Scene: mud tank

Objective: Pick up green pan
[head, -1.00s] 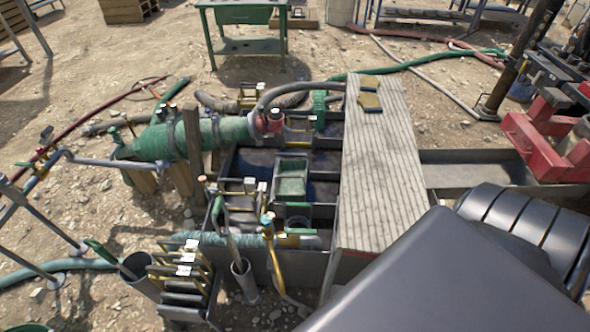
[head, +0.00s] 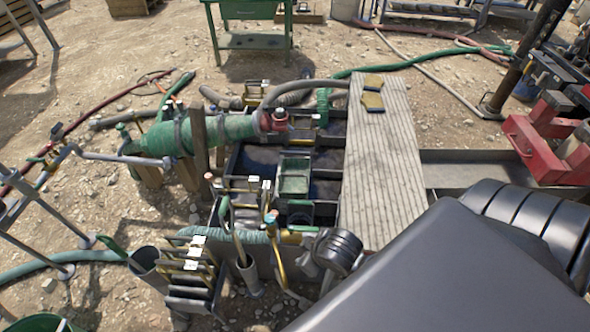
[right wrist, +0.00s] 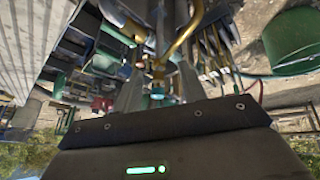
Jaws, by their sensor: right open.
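A green, round-rimmed vessel (head: 42,323) shows at the bottom left edge of the head view, mostly cut off. A green vessel (right wrist: 293,40) also shows at the upper right of the right wrist view. A small green square tray (head: 293,178) sits inside the mud tank. I cannot tell for sure which one is the green pan. My right gripper (right wrist: 160,92) is open and empty, its two fingers apart, with a yellow pipe and handles beyond them. My left gripper is not in view.
A wooden plank walkway (head: 382,170) covers the tank's right part. A green pipe (head: 215,133) lies at its left. A rack (head: 195,272) and upright tubes with handled tools stand in front. A green table (head: 247,40) stands behind. Stony ground lies left.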

